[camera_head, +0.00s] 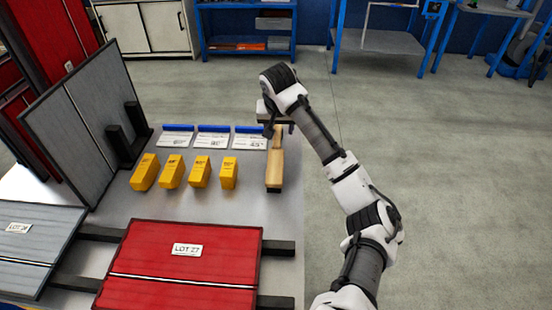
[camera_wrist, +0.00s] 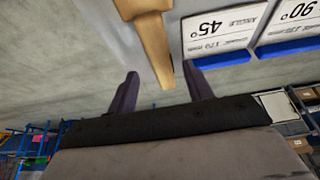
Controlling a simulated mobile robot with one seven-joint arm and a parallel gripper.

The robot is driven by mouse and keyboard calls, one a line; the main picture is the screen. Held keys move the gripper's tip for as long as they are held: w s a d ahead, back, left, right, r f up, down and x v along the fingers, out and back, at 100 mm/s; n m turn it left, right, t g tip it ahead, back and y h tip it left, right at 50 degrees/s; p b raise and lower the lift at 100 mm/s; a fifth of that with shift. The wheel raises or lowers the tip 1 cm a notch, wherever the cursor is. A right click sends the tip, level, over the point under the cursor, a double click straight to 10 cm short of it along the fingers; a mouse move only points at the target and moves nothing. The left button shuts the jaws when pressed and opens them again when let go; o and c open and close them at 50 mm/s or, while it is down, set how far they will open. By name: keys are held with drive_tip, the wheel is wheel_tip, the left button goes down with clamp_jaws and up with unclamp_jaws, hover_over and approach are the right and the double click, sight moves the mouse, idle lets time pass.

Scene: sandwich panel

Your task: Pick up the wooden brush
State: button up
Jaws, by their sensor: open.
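The wooden brush (camera_head: 274,168) lies near the right edge of the grey table in the head view, its thin handle pointing away toward my gripper (camera_head: 280,130). In the wrist view the brush handle (camera_wrist: 157,47) comes down from the top, and its end lies between the two dark fingers of my gripper (camera_wrist: 160,71). The fingers are apart, with a gap on each side of the handle. I cannot tell whether they are level with it or above it. The brush's far end is cut off in the wrist view.
Several yellow blocks (camera_head: 199,172) stand in a row left of the brush. White angle cards with blue edges (camera_head: 213,137) lie behind them. A red panel (camera_head: 190,262) lies in front. A grey panel (camera_head: 82,125) stands at the left. Open floor (camera_head: 450,180) is to the right.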

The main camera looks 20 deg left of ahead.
sight(278, 130)
drive_tip(key=shift+x, duration=1.9)
drive_tip(key=shift+a+r, duration=0.1)
drive_tip(key=shift+a, duration=0.1)
clamp_jaws()
